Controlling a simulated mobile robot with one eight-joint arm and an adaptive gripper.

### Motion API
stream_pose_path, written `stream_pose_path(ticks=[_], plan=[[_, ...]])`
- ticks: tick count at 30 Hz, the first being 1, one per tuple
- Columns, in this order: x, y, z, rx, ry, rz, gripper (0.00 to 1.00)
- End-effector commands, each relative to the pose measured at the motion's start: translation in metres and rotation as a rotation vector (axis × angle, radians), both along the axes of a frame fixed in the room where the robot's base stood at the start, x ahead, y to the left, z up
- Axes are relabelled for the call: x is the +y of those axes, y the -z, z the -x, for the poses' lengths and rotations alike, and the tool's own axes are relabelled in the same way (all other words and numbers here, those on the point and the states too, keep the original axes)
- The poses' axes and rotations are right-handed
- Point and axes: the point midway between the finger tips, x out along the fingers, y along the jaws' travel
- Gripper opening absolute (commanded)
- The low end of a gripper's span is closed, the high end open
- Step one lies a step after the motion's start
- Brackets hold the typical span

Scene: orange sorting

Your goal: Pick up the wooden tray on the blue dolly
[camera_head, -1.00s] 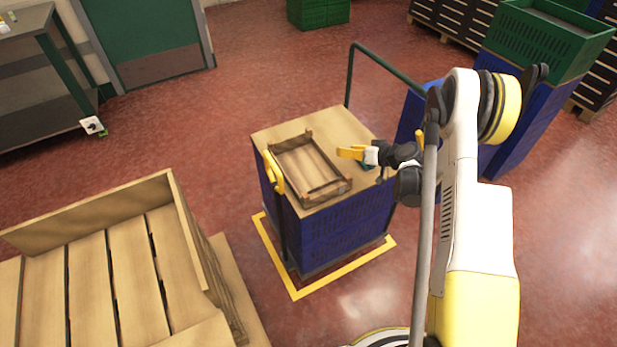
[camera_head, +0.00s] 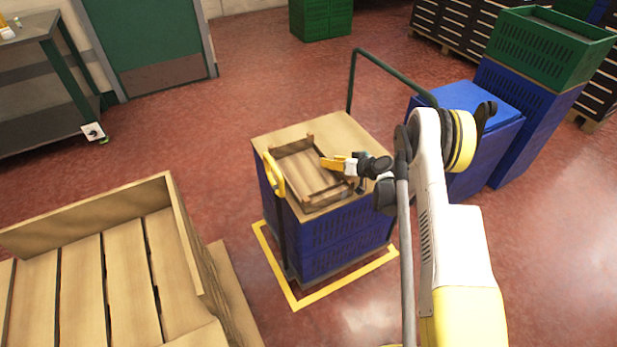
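The wooden tray (camera_head: 289,182) is a shallow open box with slatted sides. It sits on the wooden top (camera_head: 343,131) of the blue dolly (camera_head: 330,246), near its front left. My gripper (camera_head: 328,163) has yellow fingertips and reaches in from the right, over the right part of the tray. In this view the fingers overlap the tray's inside and right edge. I cannot tell whether they touch it or how far apart they are. My wrist hides part of the tray's right side.
A large wooden crate (camera_head: 188,232) stands front left. Blue and green crates (camera_head: 548,50) stand at right.

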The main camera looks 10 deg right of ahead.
Motion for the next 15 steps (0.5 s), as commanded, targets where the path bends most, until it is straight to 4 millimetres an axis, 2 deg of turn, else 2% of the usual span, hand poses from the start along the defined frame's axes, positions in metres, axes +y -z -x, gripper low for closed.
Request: stream_pose_path(ticks=[2, 9, 13, 15], plan=[[0.0041, 0.0071, -0.0073, 0.0, 0.0, 0.0, 0.4], [0.0051, 0.0052, -0.0093, 0.001, 0.001, 0.0, 0.39], [0.005, 0.0051, -0.0091, 0.001, 0.001, 0.0, 0.0], [0.005, 0.0051, -0.0091, 0.001, 0.001, 0.0, 0.0]])
